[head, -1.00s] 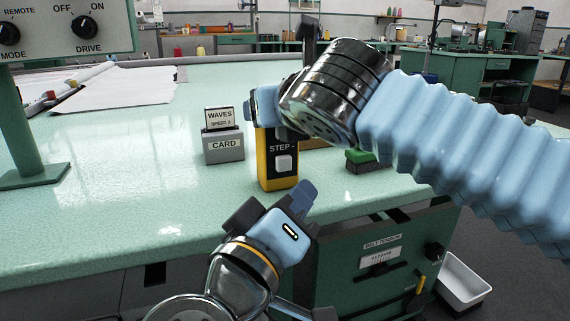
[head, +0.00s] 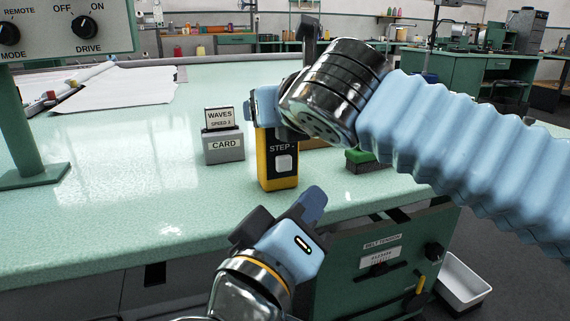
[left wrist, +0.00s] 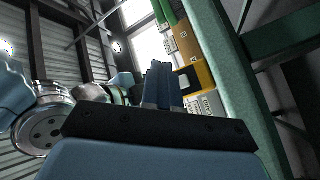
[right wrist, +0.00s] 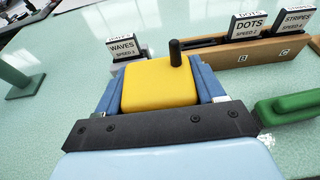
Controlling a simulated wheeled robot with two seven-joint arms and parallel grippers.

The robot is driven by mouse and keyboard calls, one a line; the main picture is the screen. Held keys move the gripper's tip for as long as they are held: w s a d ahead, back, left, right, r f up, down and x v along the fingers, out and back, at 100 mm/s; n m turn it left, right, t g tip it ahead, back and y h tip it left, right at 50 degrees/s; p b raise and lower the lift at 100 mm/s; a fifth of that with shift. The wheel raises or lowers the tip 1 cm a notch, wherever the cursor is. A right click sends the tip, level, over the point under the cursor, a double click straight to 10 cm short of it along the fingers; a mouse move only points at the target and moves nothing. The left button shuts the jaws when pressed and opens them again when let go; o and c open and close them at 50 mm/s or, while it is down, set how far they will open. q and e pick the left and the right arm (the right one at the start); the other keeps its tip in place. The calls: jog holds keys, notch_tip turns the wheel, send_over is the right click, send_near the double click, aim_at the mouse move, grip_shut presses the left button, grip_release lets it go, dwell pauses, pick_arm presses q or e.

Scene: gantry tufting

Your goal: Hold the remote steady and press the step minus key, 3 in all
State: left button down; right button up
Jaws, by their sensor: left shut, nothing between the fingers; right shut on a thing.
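The yellow and black remote (head: 278,184) stands upright near the table's front edge. Its front shows a STEP - label and a pale square key (head: 284,162). My right gripper (head: 268,106) is shut around the remote's upper part. In the right wrist view the remote's yellow top (right wrist: 158,86) with a black stub sits between the blue fingers. My left gripper (head: 311,204) is shut and empty, below and in front of the remote, apart from the key. In the left wrist view its closed fingers (left wrist: 162,85) point up beside the remote (left wrist: 205,75).
A grey CARD holder (head: 224,147) with a WAVES card stands left of the remote. A green-topped block (head: 360,158) lies to the right. A wooden rack (right wrist: 265,48) holds DOTS and STRIPES cards. A control panel (head: 66,28) stands far left. The table's left middle is clear.

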aim_at(289, 164)
pick_arm(q)
jog(key=shift+w+a, duration=0.35)
jog(key=shift+w, duration=0.65)
jog(key=shift+w+a, duration=0.3)
jog(key=shift+w, duration=0.75)
jog(key=shift+w+a, duration=0.35)
jog(key=shift+w, duration=0.65)
jog(key=shift+w, duration=0.1)
jog(key=shift+w+a, duration=0.1)
jog(key=shift+w, duration=0.2)
jog(key=shift+w, duration=0.15)
jog(key=shift+w+a, duration=0.4)
jog(key=shift+w, duration=0.15)
dwell(0.8)
jog(key=shift+s+f, duration=0.1)
jog(key=shift+s+d+f, duration=0.15)
jog(key=shift+s+f, duration=0.2)
jog(key=shift+s, duration=0.05)
jog(key=shift+s+d+r, duration=0.1)
jog(key=shift+s+d, duration=0.2)
jog(key=shift+s, duration=0.55)
jog(key=shift+s+d+r, duration=0.1)
jog(key=shift+s+d, duration=0.15)
jog(key=shift+s, duration=0.6)
jog(key=shift+s+d, duration=0.3)
jog(key=shift+s, duration=0.55)
